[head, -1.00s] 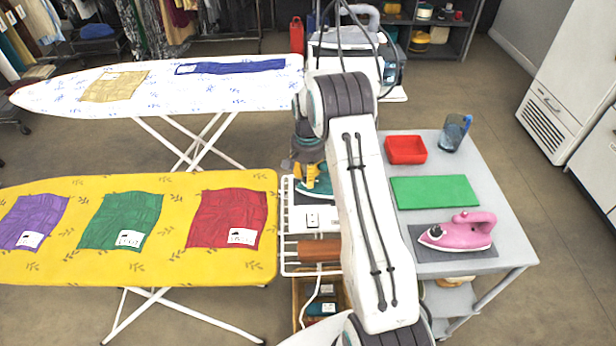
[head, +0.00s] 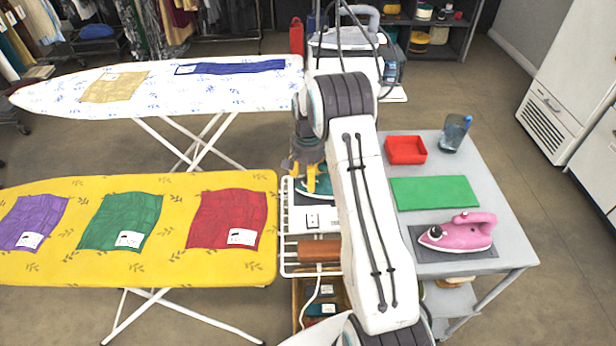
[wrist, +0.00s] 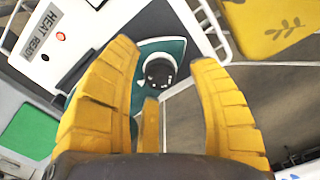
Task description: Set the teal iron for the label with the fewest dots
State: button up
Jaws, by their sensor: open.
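The teal iron (wrist: 170,52) is under my gripper, on the white rack beside the yellow board. It also shows partly in the head view (head: 328,188), mostly hidden by my arm. Its round black dial (wrist: 160,71) lies between and beyond my fingers in the wrist view. My gripper (wrist: 165,65) has yellow fingers spread apart, with nothing between them that I can see gripped; it also shows in the head view (head: 318,182). Purple (head: 32,218), green (head: 120,215) and red (head: 228,212) cloths lie on the yellow board, each with a white label; the dots are too small to read.
The yellow ironing board (head: 60,265) is left of the rack (head: 284,250). A grey cart (head: 490,205) at right holds a pink iron (head: 460,233), a green mat (head: 435,193), a red tray (head: 405,150) and a blue jug (head: 455,133). A white board (head: 230,95) stands behind.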

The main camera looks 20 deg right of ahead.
notch_tip(320, 180, up, 12)
dwell(0.6)
jog(key=shift+f, duration=0.15)
jog(key=f+b, duration=0.5)
jog(key=b, duration=0.1)
jog(key=shift+w, duration=0.2)
jog(key=shift+w+d+f+t+b, duration=0.15)
jog(key=shift+f+b, duration=0.15)
jog(key=shift+b, duration=0.35)
jog(key=shift+w+f+t+b, duration=0.15)
jog(key=shift+f+b, duration=0.15)
jog(key=shift+b, duration=0.3)
jog(key=r+n, duration=0.1)
jog(key=n, duration=0.1)
jog(key=shift+r+n, duration=0.1)
jog(key=shift+n, duration=0.2)
jog(key=shift+s+r+n, duration=0.1)
jog(key=shift+n, duration=0.5)
jog(key=shift+s+r+n, duration=0.15)
jog(key=shift+n, duration=0.95)
jog(key=n, duration=0.2)
jog(key=shift+s+n, duration=0.25)
jog(key=shift+n, duration=0.15)
jog(key=shift+f+b, duration=0.35)
jog(key=shift+f, duration=3.35)
